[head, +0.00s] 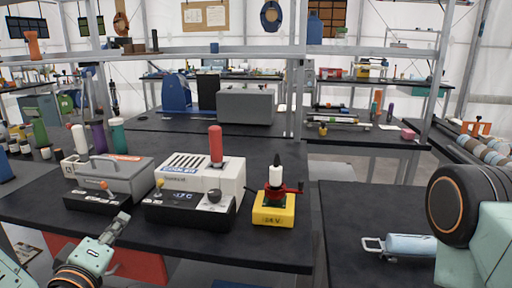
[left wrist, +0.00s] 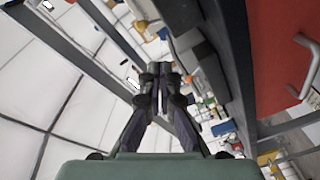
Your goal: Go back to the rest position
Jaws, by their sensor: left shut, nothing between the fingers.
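My left gripper (head: 119,222) is low at the left, in front of the black workbench (head: 285,232). Its fingers look closed and hold nothing. In the left wrist view the same gripper (left wrist: 160,78) has its fingers together, with no object between them. Part of my right arm shows at the right edge of the head view, but its gripper is out of the picture.
A pale blue cylinder (head: 408,246) lies on the right bench. A red drawer front (head: 140,262) is below.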

